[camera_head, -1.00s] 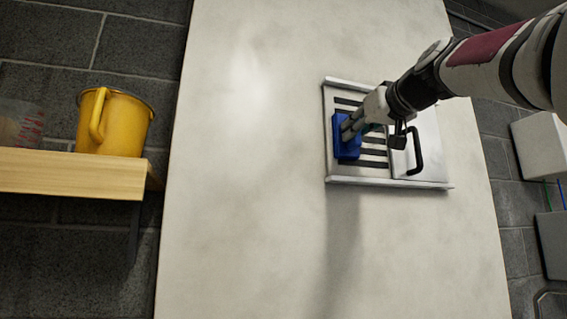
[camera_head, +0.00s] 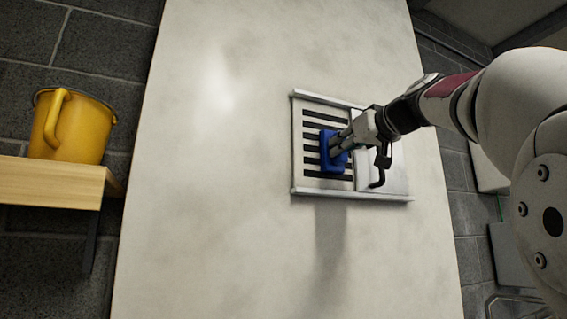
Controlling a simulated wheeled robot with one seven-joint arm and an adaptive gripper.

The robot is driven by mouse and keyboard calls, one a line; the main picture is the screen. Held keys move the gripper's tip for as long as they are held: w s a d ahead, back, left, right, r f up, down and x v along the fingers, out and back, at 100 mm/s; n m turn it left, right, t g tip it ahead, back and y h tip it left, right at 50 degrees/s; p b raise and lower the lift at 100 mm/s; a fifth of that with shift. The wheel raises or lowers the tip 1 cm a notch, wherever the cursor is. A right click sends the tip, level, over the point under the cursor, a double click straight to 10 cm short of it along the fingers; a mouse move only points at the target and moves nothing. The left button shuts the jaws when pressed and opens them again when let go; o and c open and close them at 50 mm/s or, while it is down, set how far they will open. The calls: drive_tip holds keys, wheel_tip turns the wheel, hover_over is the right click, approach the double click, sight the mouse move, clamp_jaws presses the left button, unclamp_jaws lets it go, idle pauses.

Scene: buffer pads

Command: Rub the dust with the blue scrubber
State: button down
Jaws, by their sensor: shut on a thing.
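The blue scrubber (camera_head: 327,152) is in my gripper (camera_head: 340,143), which is shut on it. The scrubber is against or just in front of the dark-slotted vent (camera_head: 311,124) on the pale wall panel (camera_head: 220,190); I cannot tell whether it touches. It covers the middle right part of the slots. Faint greyish smudges show on the pale panel, but I cannot make out distinct dust on the vent. My gripper and wrist hide part of the vent's right side.
A plate with a black handle (camera_head: 380,165) covers the vent's right half, close to my gripper. Rails run above and below it. The panel's left side is clear.

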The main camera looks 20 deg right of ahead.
drive_tip(key=d+p, duration=0.2)
drive_tip(key=d, duration=0.3)
drive_tip(key=shift+d, duration=0.35)
drive_tip(key=shift+w+a, duration=0.1)
drive_tip(key=shift+a+b, duration=1.4)
drive_tip(key=shift+a, duration=2.3)
drive_tip(key=shift+a+b, duration=0.4)
drive_tip(key=shift+a, duration=1.55)
drive_tip(key=shift+w+d+r, duration=0.1)
drive_tip(key=shift+r, duration=0.15)
drive_tip(key=shift+d+f+p, duration=0.1)
drive_tip(key=shift+d+p, duration=0.5)
drive_tip(key=shift+d, duration=1.35)
